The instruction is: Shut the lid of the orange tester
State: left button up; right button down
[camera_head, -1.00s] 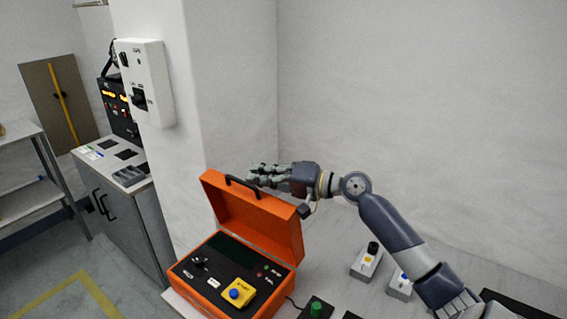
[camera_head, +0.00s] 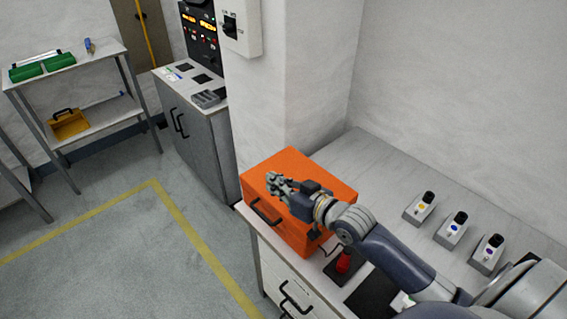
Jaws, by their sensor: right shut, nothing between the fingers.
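The orange tester (camera_head: 290,231) is a box case on the near left corner of the grey bench. Its lid (camera_head: 305,167) is down over the base, and no inside parts show. A black handle (camera_head: 266,212) is on its front side. My right gripper (camera_head: 272,184) is shut and empty, over the top of the lid near the handle side. It looks close to or touching the lid; I cannot tell which. My left gripper is not in view.
Several small switch boxes (camera_head: 420,208) stand along the right of the bench. A red knob (camera_head: 344,262) and dark pads are near the tester's right. A grey cabinet (camera_head: 195,130) and a shelf (camera_head: 70,80) stand at the left. The floor (camera_head: 100,250) there is clear.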

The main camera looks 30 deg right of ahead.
aim_at(266, 218)
jog(key=a+f+n, duration=0.1)
jog(key=f, duration=0.2)
jog(key=a+f+b, duration=0.1)
jog(key=f, duration=0.2)
jog(key=s+a+f+n+h+b, duration=0.1)
jog(key=f, duration=0.2)
jog(key=shift+a+n, duration=0.2)
jog(key=shift+n, duration=0.1)
pick_arm(q)
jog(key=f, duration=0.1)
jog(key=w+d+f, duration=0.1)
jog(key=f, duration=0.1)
jog(key=shift+b, duration=0.4)
pick_arm(e)
jog(key=shift+a+f, duration=0.15)
jog(key=shift+f, duration=0.6)
jog(key=shift+s+f, duration=0.1)
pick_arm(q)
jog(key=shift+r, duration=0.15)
